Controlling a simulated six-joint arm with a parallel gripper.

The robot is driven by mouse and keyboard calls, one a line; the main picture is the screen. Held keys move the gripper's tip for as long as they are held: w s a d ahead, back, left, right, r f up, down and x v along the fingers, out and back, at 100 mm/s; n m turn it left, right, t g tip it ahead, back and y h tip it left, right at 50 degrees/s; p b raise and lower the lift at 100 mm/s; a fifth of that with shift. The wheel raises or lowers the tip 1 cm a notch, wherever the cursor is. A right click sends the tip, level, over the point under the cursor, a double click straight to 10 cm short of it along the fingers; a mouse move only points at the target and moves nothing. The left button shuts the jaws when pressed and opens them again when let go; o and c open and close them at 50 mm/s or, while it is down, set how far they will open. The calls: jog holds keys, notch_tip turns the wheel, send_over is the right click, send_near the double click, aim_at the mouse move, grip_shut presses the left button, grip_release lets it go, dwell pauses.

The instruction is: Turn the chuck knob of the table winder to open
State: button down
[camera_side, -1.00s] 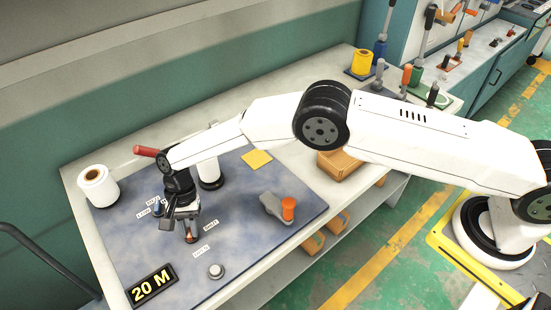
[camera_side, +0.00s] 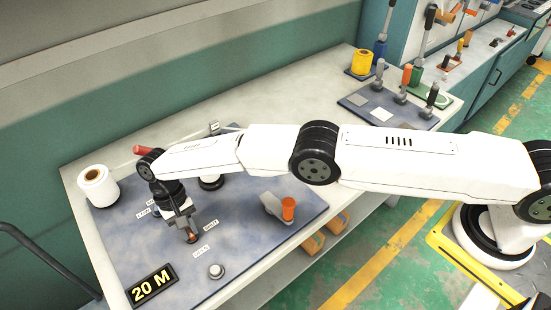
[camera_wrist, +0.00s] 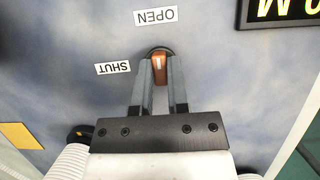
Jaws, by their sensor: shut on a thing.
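The chuck knob (camera_wrist: 159,66) is orange-brown with a pale line and a dark round base. It shows in the middle of the wrist view. My gripper (camera_wrist: 160,64) is shut on it, one grey finger on each side. The knob's length runs along the fingers, its far end toward the OPEN label (camera_wrist: 155,16). The SHUT label (camera_wrist: 113,68) lies left of the knob. In the side view my gripper (camera_side: 190,235) is tilted down onto the blue-grey board, and its fingers hide most of the knob.
The 20 M display (camera_side: 152,287) stands at the board's front corner. A white roll (camera_side: 97,187) stands at the left. A lever with an orange handle (camera_side: 288,208) and a round button (camera_side: 216,271) are to the right and front.

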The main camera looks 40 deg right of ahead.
aim_at(189, 231)
jog(key=c, duration=0.6)
grip_release()
jog(key=shift+r, duration=0.1)
jog(key=shift+v, duration=2.35)
jog(key=shift+r, duration=3.55)
jog(key=shift+w+d, duration=0.1)
